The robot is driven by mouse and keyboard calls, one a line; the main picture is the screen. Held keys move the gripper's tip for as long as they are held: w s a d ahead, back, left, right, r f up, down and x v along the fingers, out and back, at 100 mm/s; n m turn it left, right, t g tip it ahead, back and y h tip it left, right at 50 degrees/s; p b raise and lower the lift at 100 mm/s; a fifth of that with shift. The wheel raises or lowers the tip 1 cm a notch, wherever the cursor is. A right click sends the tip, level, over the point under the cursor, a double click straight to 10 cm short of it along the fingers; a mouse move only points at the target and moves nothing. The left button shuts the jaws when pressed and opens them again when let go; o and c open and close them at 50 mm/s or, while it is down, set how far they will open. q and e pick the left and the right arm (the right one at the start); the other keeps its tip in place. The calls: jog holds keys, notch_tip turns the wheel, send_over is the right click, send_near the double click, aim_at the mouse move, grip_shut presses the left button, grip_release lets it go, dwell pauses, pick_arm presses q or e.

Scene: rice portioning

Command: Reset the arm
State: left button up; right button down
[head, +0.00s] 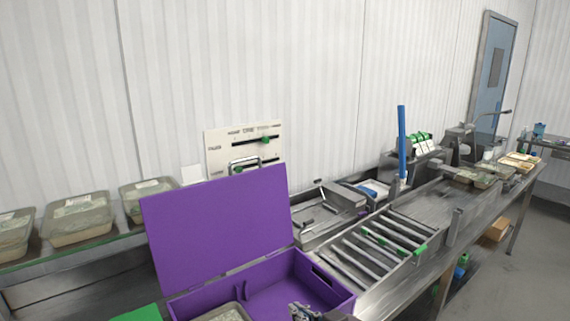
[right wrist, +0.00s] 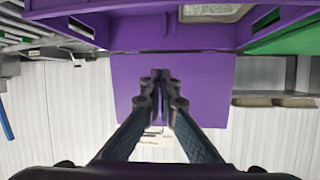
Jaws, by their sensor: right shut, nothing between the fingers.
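My right gripper (head: 308,312) shows only in part at the bottom edge of the head view, in front of the purple box (head: 330,287). In the right wrist view my right gripper (right wrist: 161,75) is shut, with its fingers together and nothing between them. Behind the fingers there is the raised purple lid (right wrist: 125,80), which also stands upright in the head view (head: 215,222). The left gripper is not in view.
A food container (head: 228,313) sits inside the purple box. Several filled containers (head: 80,218) stand on a shelf at the left. A roller conveyor (head: 365,255) lies to the right of the box, with a blue post (head: 402,140) beyond it. A green surface (head: 140,314) is at the bottom left.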

jog(key=s+d+f+m+g+h, duration=0.1)
jog(key=s+d+f+g+h, duration=0.15)
jog(key=s+d+f, duration=0.6)
jog(key=s+d+f+m+g+h, duration=0.1)
jog(key=s+d+f+g+h, duration=0.3)
jog(key=s, duration=0.7)
jog(key=s+d+f+m+g, duration=0.1)
jog(key=s+d+f+g, duration=0.1)
jog(key=s+d+f, duration=0.5)
jog(key=s+a+f+g+b, duration=0.1)
jog(key=s+f+b, duration=0.15)
jog(key=f, duration=1.35)
jog(key=s+a+f+b, duration=0.1)
jog(key=s+f+b, duration=0.15)
jog(key=f, duration=1.35)
jog(key=s+d+f+g+b, duration=0.1)
jog(key=s+d+f+b, duration=0.1)
jog(key=s+f, duration=1.5)
notch_tip(320, 180, down, 2)
jog(key=shift+d+f+b, duration=0.1)
jog(key=shift+d+b, duration=0.25)
jog(key=shift+d, duration=0.1)
